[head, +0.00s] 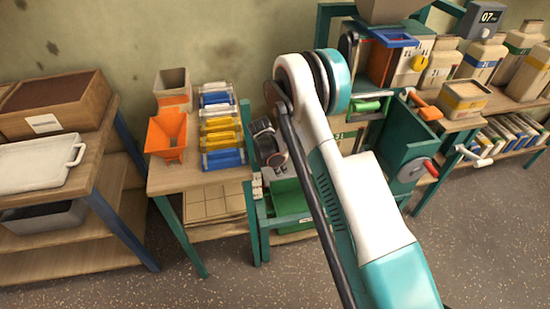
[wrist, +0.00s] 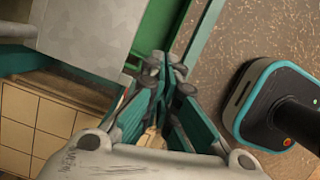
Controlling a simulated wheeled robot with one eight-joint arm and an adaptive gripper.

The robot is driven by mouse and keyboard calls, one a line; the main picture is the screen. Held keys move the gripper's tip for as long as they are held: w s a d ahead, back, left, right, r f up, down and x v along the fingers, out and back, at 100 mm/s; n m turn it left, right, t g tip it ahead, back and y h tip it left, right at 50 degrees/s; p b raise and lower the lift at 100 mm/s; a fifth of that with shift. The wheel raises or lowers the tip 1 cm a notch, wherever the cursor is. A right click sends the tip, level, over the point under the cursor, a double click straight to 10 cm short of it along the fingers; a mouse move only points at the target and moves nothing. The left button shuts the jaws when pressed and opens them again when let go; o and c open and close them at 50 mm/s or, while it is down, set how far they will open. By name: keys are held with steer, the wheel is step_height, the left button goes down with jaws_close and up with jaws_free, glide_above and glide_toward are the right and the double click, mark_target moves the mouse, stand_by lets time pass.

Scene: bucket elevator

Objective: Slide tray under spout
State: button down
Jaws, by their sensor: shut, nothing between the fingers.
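A green tray (head: 290,203) sits low in the green machine frame, partly hidden behind my arm in the head view. A green surface, likely the same tray, shows at the top of the wrist view (wrist: 160,32). My gripper (wrist: 164,78) is shut and empty, with its fingertips close to the green edge in the wrist view; I cannot tell if they touch. A grey metal box-like part (wrist: 88,30) is just left of the fingers. I cannot pick out the spout for certain; my arm covers part of the machine.
A wooden table (head: 180,178) with an orange hopper (head: 168,135) and coloured bins (head: 220,137) stands left of the machine. A white tray (head: 40,160) lies on the far-left rack. A green panel (head: 405,155) is at right. The floor in front (head: 220,285) is clear.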

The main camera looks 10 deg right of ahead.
steer(key=p+v, duration=0.2)
steer(key=v, duration=0.5)
steer(key=s+d+h+p, duration=0.1)
steer(key=d+p, duration=0.1)
steer(key=d, duration=1.8)
steer(key=w+d+f+b, duration=0.1)
steer(key=d+f+b, duration=0.4)
steer(key=d+f, duration=0.3)
steer(key=shift+x, duration=1)
steer(key=shift+w+a, duration=0.1)
steer(key=shift+a, duration=0.05)
steer(key=shift+d, duration=2.4)
